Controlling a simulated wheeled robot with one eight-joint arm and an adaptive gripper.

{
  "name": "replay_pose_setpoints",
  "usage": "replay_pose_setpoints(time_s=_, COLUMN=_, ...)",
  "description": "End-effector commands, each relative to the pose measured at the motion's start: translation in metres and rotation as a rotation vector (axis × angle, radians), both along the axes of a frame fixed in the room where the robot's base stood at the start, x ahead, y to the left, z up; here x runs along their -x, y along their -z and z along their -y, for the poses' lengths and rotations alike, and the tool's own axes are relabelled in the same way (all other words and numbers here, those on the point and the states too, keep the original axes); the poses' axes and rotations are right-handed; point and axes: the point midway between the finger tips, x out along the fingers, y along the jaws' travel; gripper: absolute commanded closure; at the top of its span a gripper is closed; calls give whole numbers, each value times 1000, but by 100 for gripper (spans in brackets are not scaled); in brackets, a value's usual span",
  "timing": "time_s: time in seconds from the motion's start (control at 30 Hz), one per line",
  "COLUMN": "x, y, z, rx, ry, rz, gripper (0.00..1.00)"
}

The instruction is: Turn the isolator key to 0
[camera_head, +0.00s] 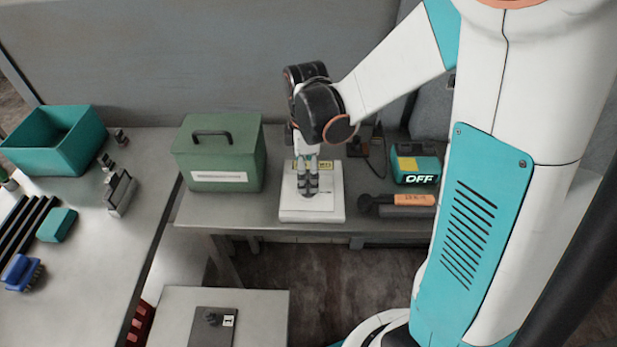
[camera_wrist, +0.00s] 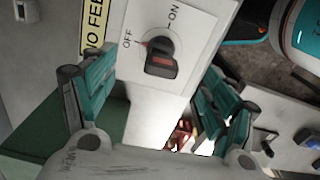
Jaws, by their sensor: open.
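The isolator is a white box (camera_head: 312,213) on the grey bench, with a yellow label near its back. In the wrist view its white face (camera_wrist: 195,25) carries the words OFF and ON around a black rotary key (camera_wrist: 162,62) with a red insert. A small red mark shows at the key's OFF side; I cannot tell the key's exact setting. My gripper (camera_head: 308,190) points down over the box and hides the key in the head view. In the wrist view my gripper's teal fingers (camera_wrist: 157,85) are open, one on each side of the key, with no visible contact.
A green handled case (camera_head: 218,160) stands close left of the isolator. A teal device reading OFF (camera_head: 415,165) and an orange-banded tool (camera_head: 412,200) lie to the right. A low table (camera_head: 262,310) in front holds a dark plate (camera_head: 210,335).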

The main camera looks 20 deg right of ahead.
Motion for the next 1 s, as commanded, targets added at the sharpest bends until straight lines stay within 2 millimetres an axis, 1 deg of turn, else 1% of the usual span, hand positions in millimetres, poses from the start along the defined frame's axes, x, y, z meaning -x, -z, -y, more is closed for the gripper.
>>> replay_pose_setpoints(time_s=1.0, x=0, y=-38, z=0, rx=0, ry=0, rz=0, gripper=21)
